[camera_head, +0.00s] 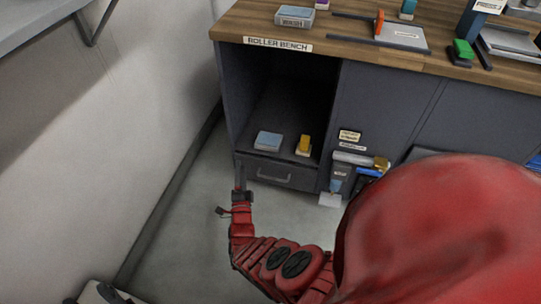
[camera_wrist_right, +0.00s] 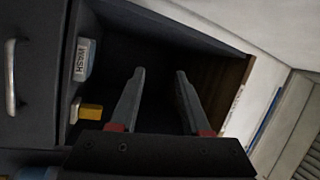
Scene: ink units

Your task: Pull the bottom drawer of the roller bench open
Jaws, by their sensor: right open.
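The roller bench (camera_head: 385,100) is dark grey with a wooden top. Its bottom drawer (camera_head: 280,176) looks shut, under the open compartment. The drawer has a grey bar handle (camera_head: 273,178), which also shows at the left edge of the right wrist view (camera_wrist_right: 11,78). My right gripper (camera_head: 240,178) is in front of the bench's left edge, left of the handle and apart from it. In the right wrist view its fingers (camera_wrist_right: 160,90) are spread and empty, with the open compartment behind them. My left gripper is not in view.
A pale blue box (camera_head: 268,140) and a yellow item (camera_head: 303,145) sit in the compartment above the drawer. Rolls and small packs (camera_head: 355,170) are right of the drawer. The wall (camera_head: 120,120) is close on the left. The floor before the drawer is partly hidden by my red arm.

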